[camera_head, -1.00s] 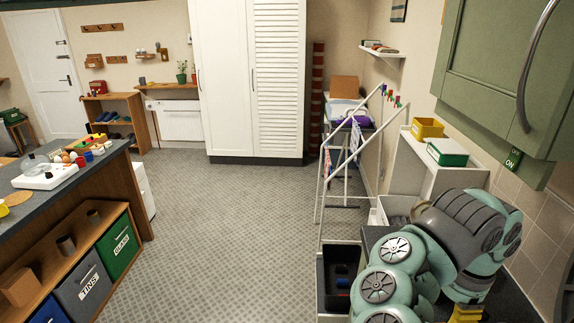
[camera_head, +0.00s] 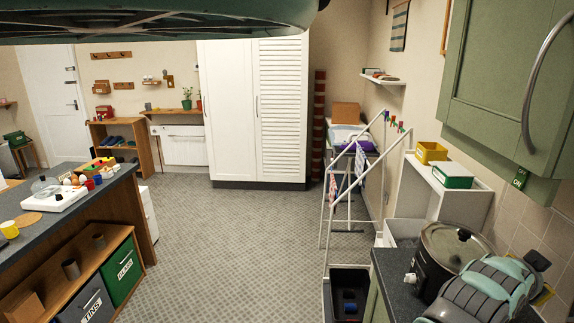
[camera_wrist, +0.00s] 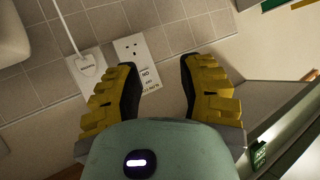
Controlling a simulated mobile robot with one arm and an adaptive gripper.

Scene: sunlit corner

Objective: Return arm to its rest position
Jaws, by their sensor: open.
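My gripper (camera_wrist: 160,82) shows in the wrist view with its two yellow and black fingers spread wide apart and nothing between them. Behind the fingers are a tiled wall and a white socket plate (camera_wrist: 140,55). In the head view, part of my arm (camera_head: 485,292) is at the lower right, in front of a dark slow cooker with a glass lid (camera_head: 452,245). My gripper's fingers cannot be made out clearly there. A dark green part of me crosses the top left of the head view.
A green wall cabinet (camera_head: 500,85) overhangs the right counter (camera_head: 395,275). A white clothes airer (camera_head: 345,190) and a black bin (camera_head: 350,292) stand beside the counter. A shelved island (camera_head: 95,225) is at left. The patterned floor (camera_head: 230,250) between is clear.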

